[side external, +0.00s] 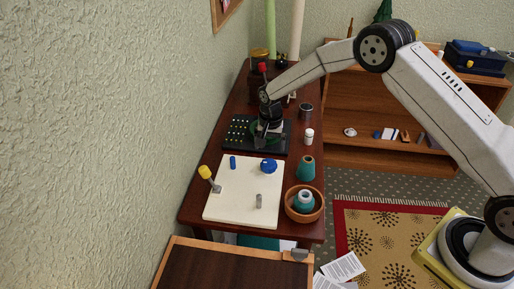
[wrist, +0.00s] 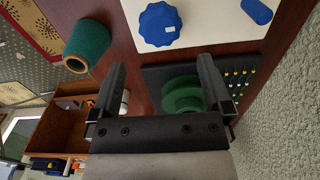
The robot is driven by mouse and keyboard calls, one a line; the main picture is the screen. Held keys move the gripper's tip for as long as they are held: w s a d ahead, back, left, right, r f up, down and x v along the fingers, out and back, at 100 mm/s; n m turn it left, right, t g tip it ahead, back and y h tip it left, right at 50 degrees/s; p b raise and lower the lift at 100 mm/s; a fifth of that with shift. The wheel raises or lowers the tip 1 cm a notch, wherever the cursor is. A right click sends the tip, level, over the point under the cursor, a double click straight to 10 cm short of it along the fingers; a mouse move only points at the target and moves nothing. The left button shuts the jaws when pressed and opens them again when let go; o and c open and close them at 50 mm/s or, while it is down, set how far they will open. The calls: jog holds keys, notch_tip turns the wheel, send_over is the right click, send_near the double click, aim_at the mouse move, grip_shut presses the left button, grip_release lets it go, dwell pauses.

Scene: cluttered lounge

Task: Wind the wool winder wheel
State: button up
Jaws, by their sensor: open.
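A green wheel (wrist: 183,95) sits on a black board (wrist: 157,76) in the wrist view, partly hidden by my gripper's frame. I take it to be the winder wheel. In the side view it shows only in part behind my gripper, on the black board (side external: 284,139) with rows of small pegs. My gripper (side external: 267,139) points down over this board. I cannot tell whether a finger touches the wheel. A handle on the wheel is not clearly visible.
A white board (side external: 238,190) with a blue knob (side external: 268,166), a yellow-topped lever (side external: 206,173) and a grey post (side external: 259,201) lies nearer the camera. A teal cone (side external: 306,168), white bottle (side external: 308,136), dark cup (side external: 306,111) and terracotta bowl (side external: 290,210) line the right edge.

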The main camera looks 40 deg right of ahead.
aim_at(269, 163)
jog(key=shift+m, duration=0.8)
jog(key=shift+f, duration=3.9)
jog(key=c, duration=1.1)
